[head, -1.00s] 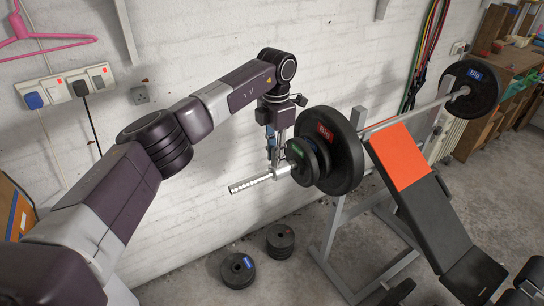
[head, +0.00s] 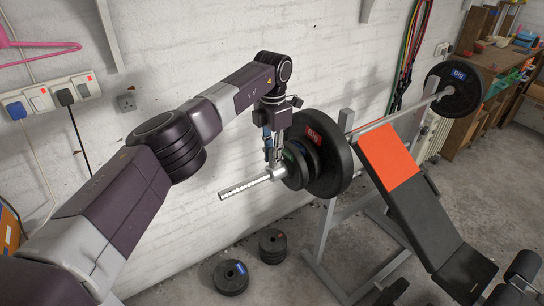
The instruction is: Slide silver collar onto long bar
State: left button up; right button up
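The long bar (head: 241,187) lies across the rack with its bare silver end pointing left. Black plates (head: 330,155) are loaded on this side. The silver collar (head: 277,173) is around the bar, close against or just short of the outermost small plate; I cannot tell whether they touch. My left gripper (head: 272,162) points down at the collar from above, its fingers reaching to it. The fingers are small and partly merge with the collar, so their grip is unclear. My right gripper is not in view.
Two low stacks of plates (head: 231,276) lie on the floor below the bar end. A bench with an orange and black pad (head: 389,157) stands to the right. The far plate (head: 456,89) is on the bar's other end. A white brick wall is behind.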

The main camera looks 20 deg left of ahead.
pick_arm(q)
jog(key=o, duration=0.5)
notch_tip(320, 180, up, 12)
jog(key=shift+r, duration=0.1)
dwell(0.5)
